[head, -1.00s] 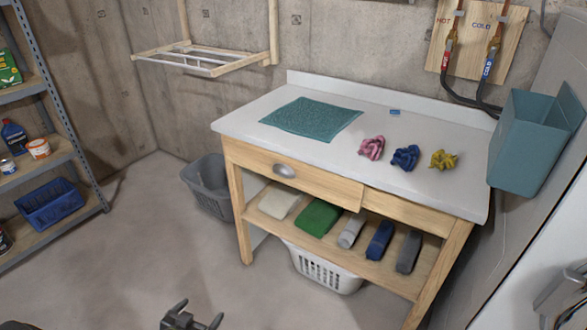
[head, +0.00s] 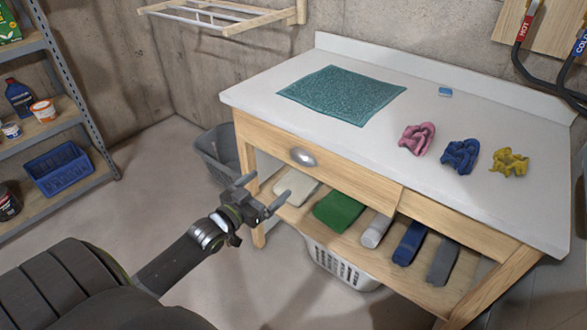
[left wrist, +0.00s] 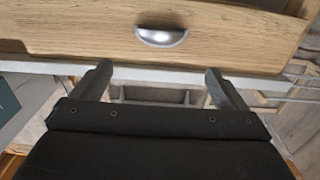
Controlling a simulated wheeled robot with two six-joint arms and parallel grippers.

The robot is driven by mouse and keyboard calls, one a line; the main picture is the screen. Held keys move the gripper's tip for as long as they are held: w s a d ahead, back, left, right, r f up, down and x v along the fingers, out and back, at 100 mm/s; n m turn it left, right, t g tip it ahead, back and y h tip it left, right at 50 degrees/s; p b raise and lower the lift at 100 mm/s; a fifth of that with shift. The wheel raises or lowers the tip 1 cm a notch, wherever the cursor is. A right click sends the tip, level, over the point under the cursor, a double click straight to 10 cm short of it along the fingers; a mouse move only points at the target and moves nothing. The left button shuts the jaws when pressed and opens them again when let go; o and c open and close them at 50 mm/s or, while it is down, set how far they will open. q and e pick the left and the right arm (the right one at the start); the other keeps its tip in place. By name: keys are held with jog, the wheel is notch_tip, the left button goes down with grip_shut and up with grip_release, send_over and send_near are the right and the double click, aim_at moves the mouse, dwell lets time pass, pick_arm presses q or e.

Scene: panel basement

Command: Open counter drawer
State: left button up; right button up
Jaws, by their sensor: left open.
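The counter drawer (head: 330,175) has a wooden front and sits under the left part of the white counter top (head: 330,118). It looks shut. Its metal cup handle (head: 303,157) is on the left half of the front. In the left wrist view the handle (left wrist: 162,37) is ahead, centred between my fingers and beyond their tips. My left gripper (head: 264,193) is open and empty, in front of and below the handle, apart from it. The left wrist view shows both fingers (left wrist: 157,75) spread. My right gripper is not in view.
A teal mat (head: 342,94) and pink, blue and yellow cloths (head: 461,156) lie on the counter. Rolled items (head: 340,209) lie on the open shelf below. A grey basket (head: 218,155) and a white basket (head: 340,262) stand on the floor. A metal rack (head: 75,90) is at left.

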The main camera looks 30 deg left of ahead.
pick_arm(q)
jog(key=b, duration=0.2)
send_near(298, 160)
jog(key=w, duration=0.2)
jog(key=w+b, duration=0.1)
jog(key=w, duration=0.3)
jog(key=shift+d+f+b, duration=0.15)
jog(key=shift+b, duration=0.15)
jog(key=shift+w+b, duration=0.3)
jog(key=shift+w, duration=0.65)
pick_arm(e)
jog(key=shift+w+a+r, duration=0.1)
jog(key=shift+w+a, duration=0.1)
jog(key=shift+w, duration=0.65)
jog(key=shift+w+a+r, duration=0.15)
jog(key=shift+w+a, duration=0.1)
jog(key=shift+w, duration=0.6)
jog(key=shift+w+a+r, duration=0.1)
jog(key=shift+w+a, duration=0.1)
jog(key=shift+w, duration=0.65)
pick_arm(q)
jog(key=shift+d, duration=0.1)
jog(key=shift+c, duration=0.4)
jog(key=c, duration=1.1)
jog(key=shift+o, duration=0.2)
